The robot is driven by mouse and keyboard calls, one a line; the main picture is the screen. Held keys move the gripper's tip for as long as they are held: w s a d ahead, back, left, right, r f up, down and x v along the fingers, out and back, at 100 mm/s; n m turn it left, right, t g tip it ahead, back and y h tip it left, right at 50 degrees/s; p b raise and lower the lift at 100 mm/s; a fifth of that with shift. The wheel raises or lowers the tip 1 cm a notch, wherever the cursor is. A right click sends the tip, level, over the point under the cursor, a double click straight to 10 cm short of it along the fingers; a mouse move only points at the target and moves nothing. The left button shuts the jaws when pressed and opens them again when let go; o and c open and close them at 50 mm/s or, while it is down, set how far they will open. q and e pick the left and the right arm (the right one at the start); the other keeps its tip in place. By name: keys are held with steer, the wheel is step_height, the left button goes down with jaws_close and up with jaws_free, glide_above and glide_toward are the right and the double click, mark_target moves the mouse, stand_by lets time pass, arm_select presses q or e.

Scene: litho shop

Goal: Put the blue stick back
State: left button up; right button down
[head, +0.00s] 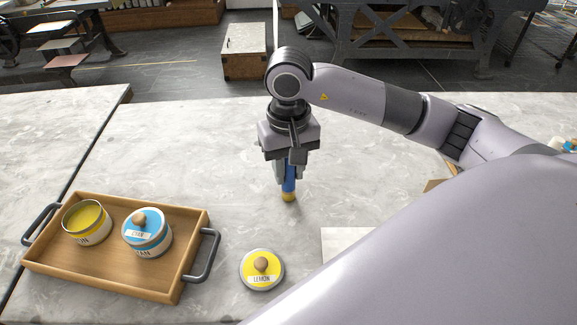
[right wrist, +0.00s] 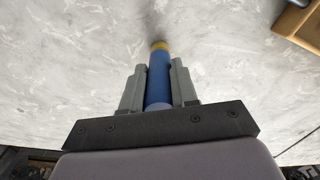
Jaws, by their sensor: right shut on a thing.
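My right gripper (head: 288,174) is shut on the blue stick (head: 289,184) and points down over the grey stone table. The stick is upright with a yellow lower end; whether that end touches the table I cannot tell. In the right wrist view the blue stick (right wrist: 159,80) lies between the two fingers of the gripper (right wrist: 158,85), its yellow tip at the far end. My left gripper is not in view.
A wooden tray (head: 105,273) at the left holds an open tin of yellow (head: 87,222) and a lidded blue tin (head: 147,233). A yellow lid marked LEMON (head: 262,270) lies right of the tray. A pale flat sheet (head: 345,243) lies further right. The table's middle is clear.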

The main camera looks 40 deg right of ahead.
steer(key=c, duration=1.3)
jaws_free()
steer(key=shift+f+b, duration=0.2)
steer(key=shift+b, duration=0.1)
steer(key=o, duration=0.4)
steer(key=shift+r, duration=0.1)
steer(key=shift+o, duration=0.2)
steer(key=shift+r, duration=0.1)
step_height(320, 180, up, 12)
steer(key=shift+r+p, duration=0.1)
steer(key=shift+p, duration=0.65)
steer(key=shift+s, duration=0.1)
